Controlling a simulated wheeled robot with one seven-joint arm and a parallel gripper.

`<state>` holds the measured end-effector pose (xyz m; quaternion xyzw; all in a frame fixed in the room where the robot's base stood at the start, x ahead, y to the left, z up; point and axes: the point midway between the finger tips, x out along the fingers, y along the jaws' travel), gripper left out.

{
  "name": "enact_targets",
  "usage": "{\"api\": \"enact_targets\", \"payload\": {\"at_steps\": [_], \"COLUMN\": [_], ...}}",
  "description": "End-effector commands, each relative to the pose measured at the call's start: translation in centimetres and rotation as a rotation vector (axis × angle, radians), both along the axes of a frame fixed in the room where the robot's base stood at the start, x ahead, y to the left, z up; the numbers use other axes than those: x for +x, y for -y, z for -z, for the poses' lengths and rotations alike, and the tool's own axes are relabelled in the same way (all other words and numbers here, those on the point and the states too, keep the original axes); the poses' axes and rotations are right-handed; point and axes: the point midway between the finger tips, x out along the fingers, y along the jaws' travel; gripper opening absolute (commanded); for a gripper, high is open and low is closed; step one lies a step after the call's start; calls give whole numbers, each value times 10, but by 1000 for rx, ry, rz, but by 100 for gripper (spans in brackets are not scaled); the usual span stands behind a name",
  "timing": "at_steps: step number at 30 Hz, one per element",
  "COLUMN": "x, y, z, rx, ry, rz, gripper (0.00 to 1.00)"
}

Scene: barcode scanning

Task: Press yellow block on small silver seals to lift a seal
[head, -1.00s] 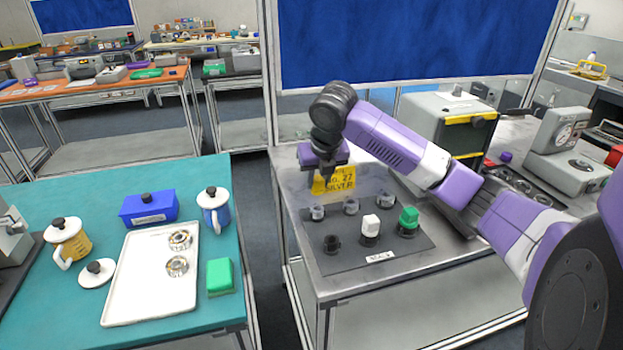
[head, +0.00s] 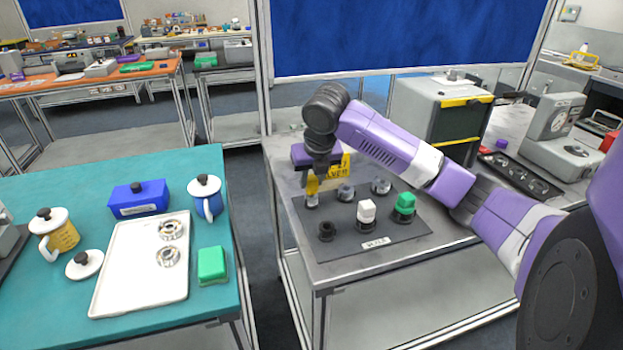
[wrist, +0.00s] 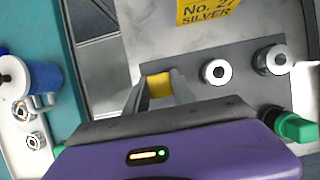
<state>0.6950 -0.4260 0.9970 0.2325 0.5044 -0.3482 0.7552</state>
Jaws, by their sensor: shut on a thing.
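My gripper (head: 313,178) is shut on a yellow block (head: 312,187), held upright directly above the leftmost silver seal (head: 311,201). I cannot tell whether block and seal touch. In the wrist view the block (wrist: 159,85) shows between the fingers, and the seal under it is hidden. The middle silver seal (head: 346,191) and right silver seal (head: 381,186) stand in the same back row, to the right of my gripper. They also show in the wrist view, the middle one (wrist: 216,72) and the right one (wrist: 272,60), with dark centre holes.
A yellow card (wrist: 208,10) reading "SILVER" stands behind the seals. The dark mat's (head: 345,248) front row has a black empty holder (head: 326,231), a white block (head: 366,211) and a green block (head: 405,204). A teal table with a white tray (head: 130,290) is left.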

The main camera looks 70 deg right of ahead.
Motion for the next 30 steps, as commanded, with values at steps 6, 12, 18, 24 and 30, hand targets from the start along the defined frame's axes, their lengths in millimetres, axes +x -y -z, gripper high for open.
{"api": "enact_targets", "payload": {"at_steps": [6,12,18,24,30], "x": [0,0,0,0,0], "y": [0,0,0,0,0], "z": [0,0,0,3,5], "rx": [0,0,0,0,0], "ry": [0,0,0,0,0], "rz": [0,0,0,0,0], "gripper": [0,0,0,0,0]}}
